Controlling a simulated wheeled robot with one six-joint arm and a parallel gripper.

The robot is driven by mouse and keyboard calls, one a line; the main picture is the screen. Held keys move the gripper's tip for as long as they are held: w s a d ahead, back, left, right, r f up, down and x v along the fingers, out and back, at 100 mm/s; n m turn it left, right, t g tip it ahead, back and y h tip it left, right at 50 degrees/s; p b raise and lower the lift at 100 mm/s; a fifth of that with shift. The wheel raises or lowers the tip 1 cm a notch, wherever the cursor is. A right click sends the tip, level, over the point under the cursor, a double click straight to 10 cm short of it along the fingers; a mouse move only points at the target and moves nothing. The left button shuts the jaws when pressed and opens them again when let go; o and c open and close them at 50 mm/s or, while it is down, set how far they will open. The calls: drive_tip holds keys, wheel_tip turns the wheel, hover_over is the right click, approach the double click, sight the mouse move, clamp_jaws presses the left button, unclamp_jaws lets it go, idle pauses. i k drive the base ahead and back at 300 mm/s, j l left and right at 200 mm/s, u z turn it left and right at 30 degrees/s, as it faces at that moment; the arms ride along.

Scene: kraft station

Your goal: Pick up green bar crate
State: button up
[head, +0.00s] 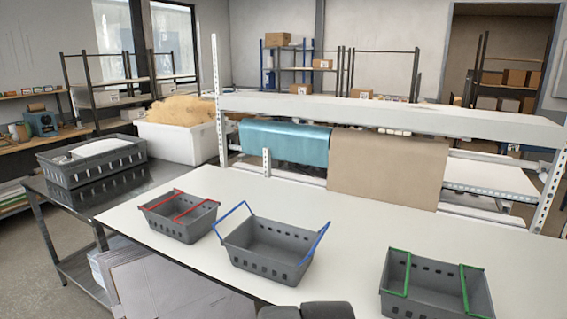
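The green bar crate (432,306) is a grey plastic basket with slotted walls and two green bars. It stands upright on the white table at the lower right, its front cut by the picture's lower edge. The green bars lie inward across its top, near the left and right ends. The part of its inside that shows looks empty. My gripper's fingers do not show. Two dark rounded shapes at the bottom middle look like part of my arm, apart from the crate.
On the white table (350,225), a blue bar crate (262,265) with raised bars stands mid-left and a red bar crate (180,224) farther left. Table space between the blue and green crates is clear. A white shelf frame (400,112) with teal and brown rolls rises behind.

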sight(435, 292)
drive_tip(key=k+z, duration=0.15)
drive_tip(key=i+j+z, duration=0.15)
drive_tip(key=i+z, duration=0.3)
drive_tip(key=i+j+z, duration=0.3)
drive_tip(key=z, duration=0.2)
drive_tip(key=i, duration=0.1)
